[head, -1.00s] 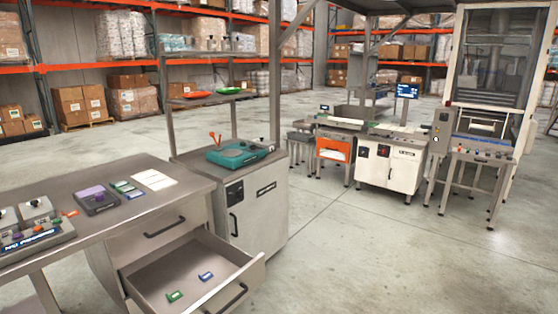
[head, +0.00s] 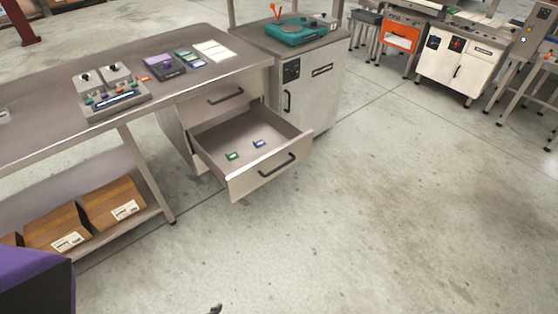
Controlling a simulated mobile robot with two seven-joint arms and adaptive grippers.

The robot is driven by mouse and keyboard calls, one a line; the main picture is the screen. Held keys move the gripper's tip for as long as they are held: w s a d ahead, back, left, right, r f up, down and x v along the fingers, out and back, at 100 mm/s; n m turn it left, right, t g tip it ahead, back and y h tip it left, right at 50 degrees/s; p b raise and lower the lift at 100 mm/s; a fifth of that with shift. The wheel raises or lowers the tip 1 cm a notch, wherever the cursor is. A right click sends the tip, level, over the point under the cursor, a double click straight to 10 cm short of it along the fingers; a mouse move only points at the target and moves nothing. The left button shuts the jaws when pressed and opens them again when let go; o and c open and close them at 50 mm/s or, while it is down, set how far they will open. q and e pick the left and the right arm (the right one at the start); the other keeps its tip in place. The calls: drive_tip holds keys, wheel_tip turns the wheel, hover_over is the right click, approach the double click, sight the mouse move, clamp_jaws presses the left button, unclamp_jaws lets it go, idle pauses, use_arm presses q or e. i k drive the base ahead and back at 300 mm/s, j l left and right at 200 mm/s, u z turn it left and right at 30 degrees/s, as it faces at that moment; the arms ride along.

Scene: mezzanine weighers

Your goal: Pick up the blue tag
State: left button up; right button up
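A small blue tag (head: 259,144) lies flat in the open lower drawer (head: 252,185) of the workbench, in the middle of the head view. A green tag (head: 232,156) lies in the same drawer, a little to its left and apart from it. Another small blue tag (head: 197,63) lies on the bench top near green ones. Neither of my grippers can be made out. Only a small dark tip shows at the bottom edge, too little to identify.
The workbench (head: 50,92) carries a control box (head: 112,104), a purple-topped device (head: 165,66) and pale cards (head: 211,50). A cabinet with a teal scale (head: 296,31) stands behind the drawer. Cartons (head: 113,203) sit on the lower shelf. The floor (head: 370,220) before the drawer is clear.

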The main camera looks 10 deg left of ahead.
sight(260, 143)
drive_tip(key=i+u, duration=0.45)
drive_tip(key=u, duration=0.3)
